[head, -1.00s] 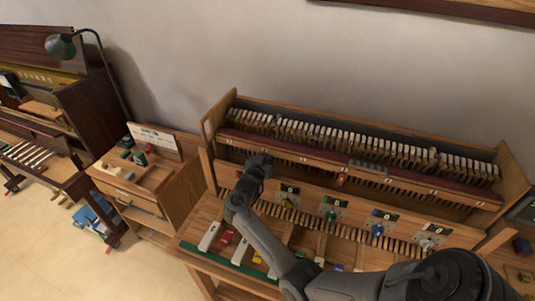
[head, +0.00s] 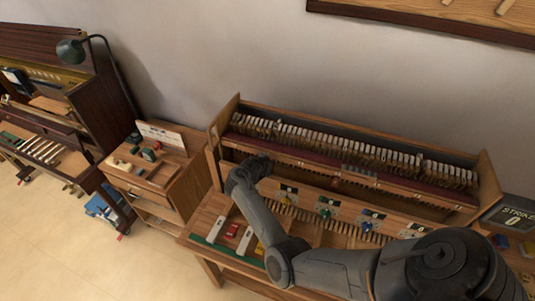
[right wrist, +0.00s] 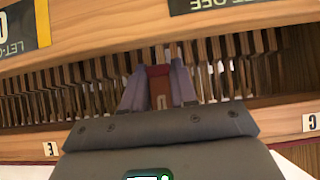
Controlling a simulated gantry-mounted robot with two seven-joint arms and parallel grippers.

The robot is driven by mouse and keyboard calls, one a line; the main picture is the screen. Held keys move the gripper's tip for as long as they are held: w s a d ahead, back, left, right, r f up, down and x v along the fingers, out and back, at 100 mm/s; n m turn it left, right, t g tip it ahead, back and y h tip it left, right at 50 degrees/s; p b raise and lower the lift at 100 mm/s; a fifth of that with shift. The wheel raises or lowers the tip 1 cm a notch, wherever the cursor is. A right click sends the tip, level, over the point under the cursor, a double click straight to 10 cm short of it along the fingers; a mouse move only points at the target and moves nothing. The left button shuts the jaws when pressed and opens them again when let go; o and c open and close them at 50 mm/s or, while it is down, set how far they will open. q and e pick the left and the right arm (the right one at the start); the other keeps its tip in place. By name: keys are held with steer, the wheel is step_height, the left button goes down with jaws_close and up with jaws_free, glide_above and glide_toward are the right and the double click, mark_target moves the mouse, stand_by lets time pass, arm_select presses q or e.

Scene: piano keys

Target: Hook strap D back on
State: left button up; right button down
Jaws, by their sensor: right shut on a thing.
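My right gripper (right wrist: 158,78) is shut on a small reddish-brown strap piece (right wrist: 159,92) in the right wrist view. The piece sits upright between the two purple-grey fingers and carries a pale mark that I cannot read clearly. It is in front of a row of thin wooden action parts (right wrist: 60,92), between tags E (right wrist: 50,149) and C (right wrist: 309,123). Whether its end touches a hook cannot be told. In the head view my right gripper (head: 262,164) is at the left part of the piano action, below the dark red rail (head: 305,160); its fingertips are hidden. My left gripper is out of view.
Coloured knobs under number displays, such as the blue one (head: 367,227), line the front panel right of my gripper. A STRIKE display (head: 509,217) stands right. A side cabinet (head: 150,180) stands left.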

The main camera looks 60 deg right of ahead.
steer(key=shift+a+r+y+p, duration=0.15)
steer(key=shift+a+y+p, duration=0.15)
steer(key=shift+y+p, duration=0.6)
steer(key=shift+s+a+y+p, duration=0.1)
steer(key=shift+a+y+p, duration=0.05)
steer(key=shift+y+p, duration=0.15)
steer(key=shift+f+g, duration=0.2)
steer(key=shift+g, duration=0.1)
steer(key=c, duration=1)
jaws_free()
steer(key=shift+o, duration=0.2)
